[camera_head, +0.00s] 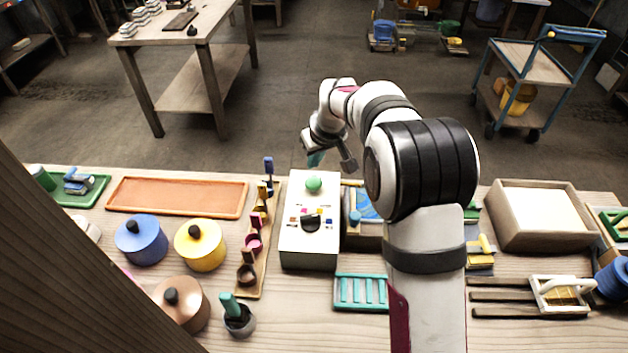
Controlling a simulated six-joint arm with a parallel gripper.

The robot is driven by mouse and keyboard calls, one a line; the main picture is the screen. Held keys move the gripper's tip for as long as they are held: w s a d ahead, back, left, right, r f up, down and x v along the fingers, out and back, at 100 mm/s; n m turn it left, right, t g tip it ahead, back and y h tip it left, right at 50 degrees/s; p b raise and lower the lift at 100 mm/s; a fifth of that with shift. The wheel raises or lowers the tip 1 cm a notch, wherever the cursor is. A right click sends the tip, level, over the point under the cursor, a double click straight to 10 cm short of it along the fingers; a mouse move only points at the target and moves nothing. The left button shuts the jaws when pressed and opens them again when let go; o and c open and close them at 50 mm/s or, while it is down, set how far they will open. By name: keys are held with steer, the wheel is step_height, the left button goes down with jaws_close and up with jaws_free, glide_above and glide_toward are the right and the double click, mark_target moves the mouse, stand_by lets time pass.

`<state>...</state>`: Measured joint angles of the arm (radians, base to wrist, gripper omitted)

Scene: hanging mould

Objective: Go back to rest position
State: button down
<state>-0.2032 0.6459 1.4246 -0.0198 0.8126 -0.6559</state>
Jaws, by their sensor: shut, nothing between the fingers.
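My arm rises from the front middle of the workbench and bends left and away over it. My gripper (331,162) is at the arm's far end, above the bench's back edge, pointing down. Its fingers are shut and I see nothing held in them. It is behind and a little right of a white box (308,240) with a green knob (314,183) on top. The arm hides part of the bench right of the middle.
Left on the bench are an orange tray (180,196), blue (141,242), yellow (201,246) and copper pots (182,304), and a wooden rack (250,275). A teal rack (361,292) lies near my arm. A wooden frame box (512,237) and a white-handled mould (562,296) are at right.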

steer(key=shift+r, duration=0.85)
steer(key=shift+s+d, duration=0.1)
steer(key=s+d+r+m+g, duration=0.1)
steer(key=s+d+r+m, duration=0.15)
steer(key=s, duration=0.55)
steer(key=s+d+r+m+g, duration=0.15)
steer(key=s+d+r, duration=0.25)
steer(key=s, duration=0.4)
steer(key=s+d+f+m+g, duration=0.1)
steer(key=s+d+m, duration=0.1)
steer(key=s, duration=1)
steer(key=s+d+f+m, duration=0.1)
steer(key=s+m, duration=0.4)
steer(key=s, duration=0.7)
steer(key=shift+d+f+m+g, duration=0.3)
steer(key=shift+d+f+g, duration=0.05)
steer(key=shift+f, duration=0.15)
